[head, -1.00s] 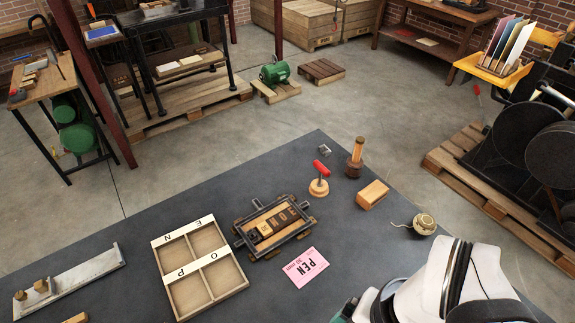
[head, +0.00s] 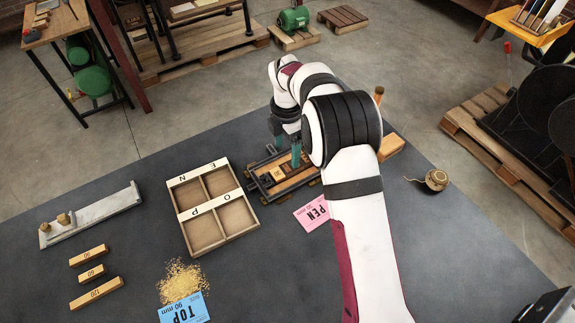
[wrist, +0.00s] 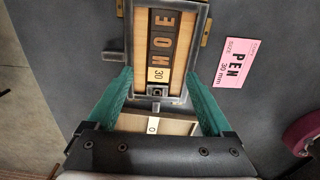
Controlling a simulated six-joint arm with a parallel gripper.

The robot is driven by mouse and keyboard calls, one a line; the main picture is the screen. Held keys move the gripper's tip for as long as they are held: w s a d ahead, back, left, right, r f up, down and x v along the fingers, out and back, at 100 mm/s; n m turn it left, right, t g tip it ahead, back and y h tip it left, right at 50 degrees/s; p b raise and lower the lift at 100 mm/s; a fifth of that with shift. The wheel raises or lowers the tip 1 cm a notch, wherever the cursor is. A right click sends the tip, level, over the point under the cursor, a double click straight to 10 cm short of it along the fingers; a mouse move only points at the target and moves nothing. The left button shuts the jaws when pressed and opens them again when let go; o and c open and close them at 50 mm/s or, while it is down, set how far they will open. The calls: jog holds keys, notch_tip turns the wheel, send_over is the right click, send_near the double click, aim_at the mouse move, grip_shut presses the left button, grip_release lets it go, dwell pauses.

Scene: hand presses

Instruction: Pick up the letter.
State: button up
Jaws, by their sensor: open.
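Several dark letter blocks (wrist: 161,40) lie in a row in the metal-framed wooden chase (wrist: 196,48), with a light block marked 30 (wrist: 157,75) at the row's near end. In the head view the chase (head: 262,187) is partly covered by my arm. My gripper (wrist: 158,76) is open, its teal fingers apart on either side of the row's near end, with nothing held. It also shows above the chase in the head view (head: 285,158). A pink card (wrist: 235,63) reading PEN, 30 mm lies beside the chase. Fingertip height is hard to judge.
A four-compartment tray (head: 221,193) labelled N, E, O, P stands left of the chase and looks empty. Farther left are a metal composing stick (head: 95,215), several wooden bars (head: 92,270) and a blue TOP card (head: 183,312). A twine ball (head: 437,180) lies right.

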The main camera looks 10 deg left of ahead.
aim_at(287, 168)
notch_tip(287, 168, down, 7)
jog(key=shift+r, duration=0.1)
grip_shut()
dwell(0.4)
